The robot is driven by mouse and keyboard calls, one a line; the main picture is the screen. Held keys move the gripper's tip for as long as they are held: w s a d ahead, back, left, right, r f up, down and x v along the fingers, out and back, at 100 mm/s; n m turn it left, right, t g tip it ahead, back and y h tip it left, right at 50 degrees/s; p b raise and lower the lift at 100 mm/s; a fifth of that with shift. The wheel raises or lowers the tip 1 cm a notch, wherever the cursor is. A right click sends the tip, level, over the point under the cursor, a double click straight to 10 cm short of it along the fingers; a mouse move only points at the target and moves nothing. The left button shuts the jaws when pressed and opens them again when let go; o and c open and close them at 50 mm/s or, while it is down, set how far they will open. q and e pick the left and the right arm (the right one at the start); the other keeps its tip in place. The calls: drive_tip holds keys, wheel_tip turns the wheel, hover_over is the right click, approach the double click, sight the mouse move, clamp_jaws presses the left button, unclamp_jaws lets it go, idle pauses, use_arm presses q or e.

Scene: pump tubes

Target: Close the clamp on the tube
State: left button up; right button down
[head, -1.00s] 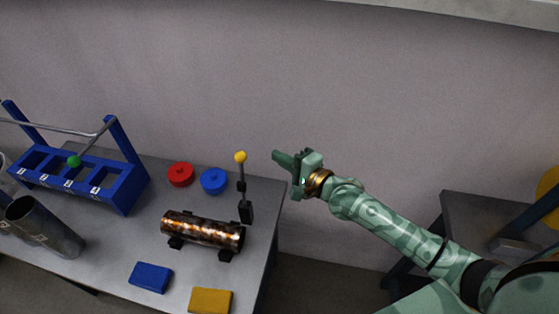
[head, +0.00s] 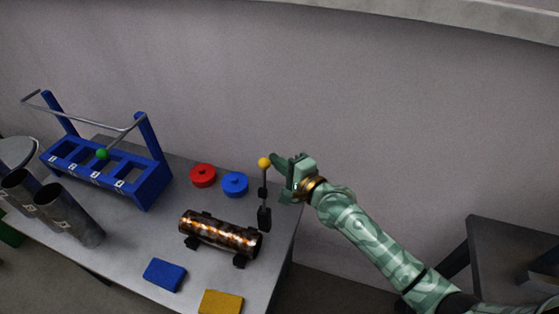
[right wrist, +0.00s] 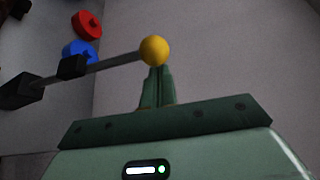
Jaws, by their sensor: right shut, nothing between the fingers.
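The mottled copper-coloured tube (head: 222,232) lies on dark supports on the grey table. At its right end stands the clamp, with a black base (head: 264,218) and a thin lever topped by a yellow ball (head: 264,162). The lever is upright. My right gripper (head: 276,158) is shut and empty, just right of the ball. In the right wrist view, the shut fingertips (right wrist: 157,72) are right at the yellow ball (right wrist: 155,51); I cannot tell whether they touch it. My left gripper is not in view.
A blue rack (head: 152,190) with numbered slots, a metal bar and a green knob stands at left, with grey metal cylinders (head: 72,216) in front. Red (head: 203,175) and blue (head: 235,184) discs lie behind the tube. Blue (head: 165,275) and yellow (head: 221,303) blocks lie in front.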

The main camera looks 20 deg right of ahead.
drive_tip(key=shift+s, duration=0.1)
